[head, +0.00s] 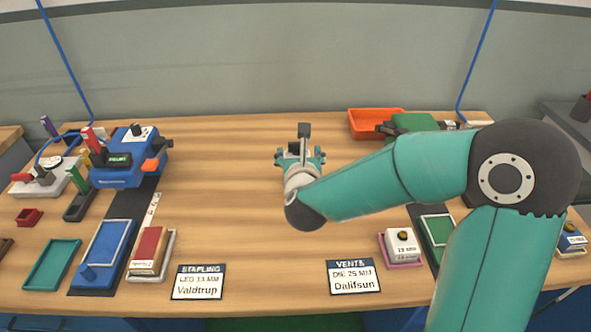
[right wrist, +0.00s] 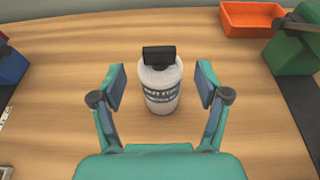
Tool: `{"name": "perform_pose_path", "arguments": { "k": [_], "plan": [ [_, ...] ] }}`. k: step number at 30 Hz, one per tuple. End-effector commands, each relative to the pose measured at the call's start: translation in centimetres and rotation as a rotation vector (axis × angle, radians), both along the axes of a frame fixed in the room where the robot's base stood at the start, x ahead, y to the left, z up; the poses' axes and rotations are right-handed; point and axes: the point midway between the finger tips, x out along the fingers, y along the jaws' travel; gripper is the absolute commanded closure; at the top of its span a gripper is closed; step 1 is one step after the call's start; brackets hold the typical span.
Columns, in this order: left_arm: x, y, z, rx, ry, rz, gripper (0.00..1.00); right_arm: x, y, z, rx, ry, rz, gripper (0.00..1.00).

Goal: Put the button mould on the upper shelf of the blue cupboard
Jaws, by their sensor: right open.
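My right gripper (head: 300,158) reaches over the middle of the table. In the right wrist view its open fingers (right wrist: 161,86) stand left and right of a white cylinder with a dark label band and a black top (right wrist: 162,80), with gaps on both sides. In the head view the gripper mostly hides this cylinder; its black top (head: 304,130) shows. I cannot tell whether it is the button mould. A white block marked with a size (head: 402,243) sits on a pink plate at the right front. I cannot make out the blue cupboard's upper shelf. My left gripper is out of view.
A blue machine (head: 122,172) and small tools crowd the left. An orange tray (head: 375,122) and a green machine (head: 414,122) stand at the back right. Two signs (head: 199,282) (head: 353,277) line the front edge. The wood around the white cylinder is clear.

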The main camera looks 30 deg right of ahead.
Motion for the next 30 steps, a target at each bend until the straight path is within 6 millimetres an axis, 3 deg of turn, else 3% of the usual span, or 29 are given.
{"name": "perform_pose_path", "arguments": {
  "k": [8,18,26,30],
  "plan": [
    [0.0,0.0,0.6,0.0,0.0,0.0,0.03,1.6,-0.9,-0.6,0.0,0.004,0.001,0.25],
    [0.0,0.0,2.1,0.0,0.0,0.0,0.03,5.1,-2.8,-1.9,-0.001,0.002,0.002,0.25],
    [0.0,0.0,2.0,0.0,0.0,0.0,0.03,5.4,-3.0,-2.2,-0.001,0.001,0.003,0.25],
    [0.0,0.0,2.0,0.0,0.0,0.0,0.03,5.4,-2.9,-2.1,-0.001,0.001,0.003,0.45]
  ]
}}
